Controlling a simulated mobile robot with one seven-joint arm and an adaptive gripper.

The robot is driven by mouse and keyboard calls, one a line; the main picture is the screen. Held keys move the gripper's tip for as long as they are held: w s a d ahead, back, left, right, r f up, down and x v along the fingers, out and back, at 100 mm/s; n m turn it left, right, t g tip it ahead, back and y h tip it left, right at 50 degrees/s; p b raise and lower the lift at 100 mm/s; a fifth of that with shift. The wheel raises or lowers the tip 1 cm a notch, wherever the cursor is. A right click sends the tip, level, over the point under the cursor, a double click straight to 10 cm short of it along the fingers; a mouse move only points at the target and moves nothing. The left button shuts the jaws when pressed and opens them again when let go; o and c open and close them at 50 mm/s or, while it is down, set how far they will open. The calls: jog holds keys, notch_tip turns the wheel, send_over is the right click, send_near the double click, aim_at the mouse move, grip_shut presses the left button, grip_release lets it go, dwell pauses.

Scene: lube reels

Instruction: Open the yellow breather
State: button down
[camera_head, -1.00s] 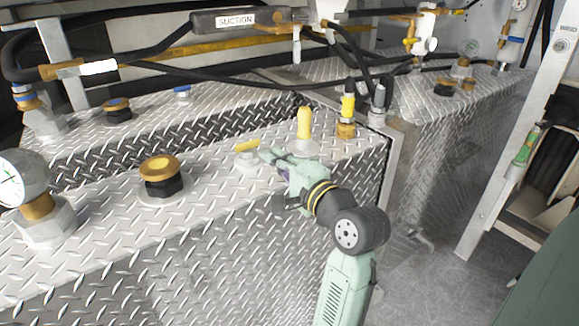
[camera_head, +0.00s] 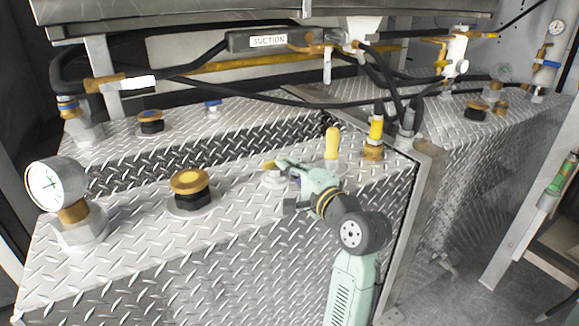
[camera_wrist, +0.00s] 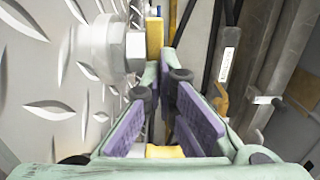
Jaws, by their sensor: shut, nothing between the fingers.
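A small flat yellow handle (camera_head: 269,165) sits on a pale round fitting (camera_head: 273,179) on the near diamond-plate tank; I take it to be the yellow breather. My gripper (camera_head: 281,161) is shut and empty, its tips right beside the handle at its right. In the wrist view, the handle (camera_wrist: 154,42) stands upright on a grey hex fitting (camera_wrist: 122,52), just beyond and left of the fingertips (camera_wrist: 169,58). I cannot tell whether they touch. A taller rounded yellow post (camera_head: 332,144) stands behind my gripper.
A brass-topped black cap (camera_head: 190,186) and a pressure gauge (camera_head: 46,185) stand to the left on the tank (camera_head: 130,245). A yellow-and-brass hose fitting (camera_head: 375,135) stands at the right. Black hoses and a SUCTION pipe (camera_head: 268,41) cross behind.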

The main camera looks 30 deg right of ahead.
jog(key=shift+w+d+r+n+y+p, duration=0.1)
jog(key=shift+d+n+y+p, duration=0.15)
jog(key=shift+n+y, duration=0.55)
jog(key=shift+w+d+n+y+p, duration=0.15)
jog(key=shift+n+y, duration=0.25)
jog(key=shift+y, duration=0.7)
jog(key=shift+w+d+n+g+y+p, duration=0.15)
jog(key=shift+n+g+y+p, duration=0.15)
jog(key=shift+n+y, duration=0.35)
jog(key=shift+w+d+n+g+y+p, duration=0.1)
jog(key=shift+d+n+g+y+p, duration=0.2)
jog(key=shift+y, duration=0.55)
jog(key=shift+w+p, duration=0.15)
jog(key=shift+p, duration=0.15)
jog(key=shift+w+d+p, duration=0.3)
jog(key=shift+w+p, duration=0.35)
jog(key=shift+p, duration=0.15)
jog(key=shift+w+p, duration=0.7)
jog(key=shift+w, duration=0.15)
jog(key=shift+s+d, duration=0.1)
jog(key=v, duration=1.2)
